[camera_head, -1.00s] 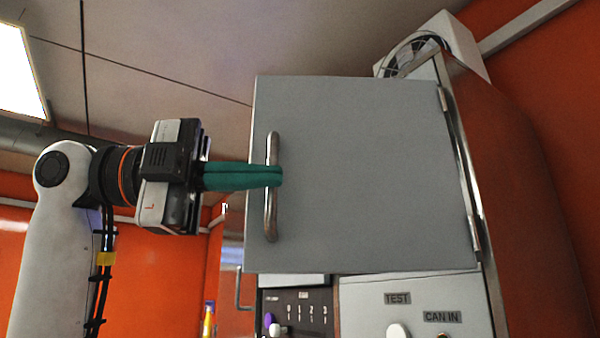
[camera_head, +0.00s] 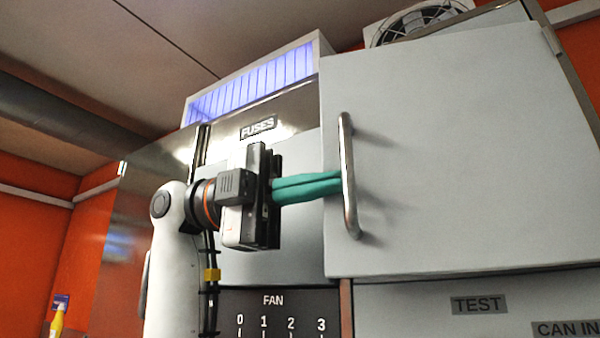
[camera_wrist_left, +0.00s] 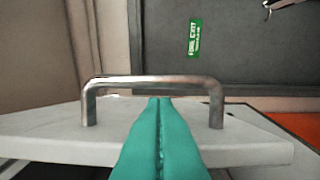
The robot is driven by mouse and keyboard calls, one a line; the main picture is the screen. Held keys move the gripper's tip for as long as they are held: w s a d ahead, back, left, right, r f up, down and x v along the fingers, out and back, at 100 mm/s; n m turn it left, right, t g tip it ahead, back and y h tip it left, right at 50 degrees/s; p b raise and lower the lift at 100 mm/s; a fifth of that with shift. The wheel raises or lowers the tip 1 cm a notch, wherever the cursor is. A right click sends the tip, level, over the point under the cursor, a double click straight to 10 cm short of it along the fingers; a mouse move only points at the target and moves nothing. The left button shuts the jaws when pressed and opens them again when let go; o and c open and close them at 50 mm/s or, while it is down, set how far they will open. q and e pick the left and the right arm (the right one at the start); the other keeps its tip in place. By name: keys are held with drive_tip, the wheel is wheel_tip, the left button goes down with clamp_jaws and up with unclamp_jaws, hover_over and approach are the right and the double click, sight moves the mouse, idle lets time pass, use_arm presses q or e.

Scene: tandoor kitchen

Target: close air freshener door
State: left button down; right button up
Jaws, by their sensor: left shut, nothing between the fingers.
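The grey-white door (camera_head: 455,150) hangs on hinges at its right side and stands at the right of the head view. Its metal bar handle (camera_head: 348,175) runs vertically near the left edge. My left gripper (camera_head: 338,181) comes in from the left with its green fingers shut and empty, their tips at the handle; I cannot tell whether they touch it. In the left wrist view the fingers (camera_wrist_left: 160,102) point at the middle of the handle (camera_wrist_left: 150,80), with the door (camera_wrist_left: 60,130) beneath. The door's closeness to the cabinet is hard to judge. My right gripper is not in view.
The cabinet has a panel labelled FUSES (camera_head: 258,127), a dark FAN panel (camera_head: 285,315) below, and a TEST label (camera_head: 479,305) under the door. A fan (camera_head: 418,20) and a violet-lit grille (camera_head: 255,82) sit on top. A yellow bottle (camera_head: 57,320) stands at far left.

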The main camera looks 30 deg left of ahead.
use_arm(q)
drive_tip(key=shift+w+d+r, duration=0.1)
drive_tip(key=shift+w+d, duration=0.15)
drive_tip(key=shift+w, duration=1)
drive_tip(key=shift+w+a, duration=0.45)
drive_tip(key=shift+w, duration=0.4)
drive_tip(key=shift+s+d, duration=0.15)
drive_tip(key=shift+d, duration=0.05)
drive_tip(key=shift+a, duration=0.1)
